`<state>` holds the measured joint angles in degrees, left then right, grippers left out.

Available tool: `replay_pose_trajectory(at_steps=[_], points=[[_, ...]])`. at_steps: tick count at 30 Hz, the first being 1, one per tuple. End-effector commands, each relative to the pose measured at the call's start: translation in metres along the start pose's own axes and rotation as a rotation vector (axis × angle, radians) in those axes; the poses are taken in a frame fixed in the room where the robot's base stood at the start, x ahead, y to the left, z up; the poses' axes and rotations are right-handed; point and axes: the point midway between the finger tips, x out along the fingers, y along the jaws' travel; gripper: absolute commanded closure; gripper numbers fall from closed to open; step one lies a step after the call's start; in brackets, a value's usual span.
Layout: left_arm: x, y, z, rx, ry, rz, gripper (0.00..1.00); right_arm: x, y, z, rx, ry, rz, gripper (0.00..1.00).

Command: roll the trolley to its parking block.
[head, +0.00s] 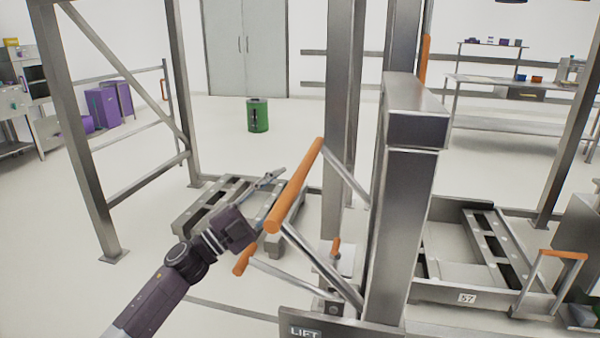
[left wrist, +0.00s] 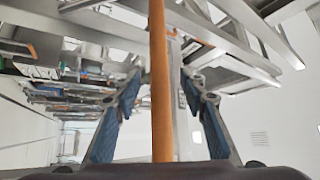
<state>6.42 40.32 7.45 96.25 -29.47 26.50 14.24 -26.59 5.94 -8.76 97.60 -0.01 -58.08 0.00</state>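A long orange handle bar (head: 297,185) on grey metal struts (head: 318,262) slants across the middle of the head view. My left gripper (head: 268,206) is at this bar from the left. In the left wrist view the bar (left wrist: 161,120) runs upright between the two blue-padded fingers (left wrist: 160,85), with a gap on each side, so the gripper is open around it. A low grey wheeled-looking frame with the plate "57" (head: 467,298) and an orange handle (head: 563,254) stands at the right. I cannot tell which frame is the trolley or pick out a parking block. My right gripper is not in view.
A thick steel post (head: 402,220) with a "LIFT" plate (head: 305,331) stands right of the bar. A slotted metal platform (head: 190,222) lies behind my gripper. A steel frame leg (head: 85,150) is at the left. A green bin (head: 258,115) stands on open floor behind.

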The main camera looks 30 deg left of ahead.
Motion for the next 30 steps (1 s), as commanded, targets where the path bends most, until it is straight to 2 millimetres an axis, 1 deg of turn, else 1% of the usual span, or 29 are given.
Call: replay_pose_trajectory(at_steps=[1, 6, 9, 13, 18, 25, 26, 30], points=[[0.008, -0.002, 0.0, 0.001, 0.001, -0.003, 0.61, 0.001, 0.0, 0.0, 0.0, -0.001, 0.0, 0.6], [0.032, -0.002, 0.001, 0.0, -0.001, -0.003, 0.61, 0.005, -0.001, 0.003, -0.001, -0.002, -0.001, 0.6], [0.044, -0.002, 0.001, 0.0, -0.002, -0.002, 0.61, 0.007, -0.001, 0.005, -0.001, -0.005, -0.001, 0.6], [0.055, -0.001, 0.001, -0.002, -0.003, -0.003, 0.61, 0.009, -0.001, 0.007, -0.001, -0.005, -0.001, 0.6], [0.061, 0.0, 0.002, -0.002, -0.004, -0.001, 0.61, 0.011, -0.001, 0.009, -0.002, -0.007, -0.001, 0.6], [0.061, 0.0, 0.002, -0.002, -0.004, 0.0, 0.61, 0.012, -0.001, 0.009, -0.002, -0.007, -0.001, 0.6], [0.061, 0.0, 0.002, -0.002, -0.004, 0.0, 0.62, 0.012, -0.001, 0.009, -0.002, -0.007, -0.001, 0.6], [0.061, 0.0, 0.002, -0.002, -0.004, 0.0, 0.78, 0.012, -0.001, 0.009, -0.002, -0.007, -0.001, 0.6]])
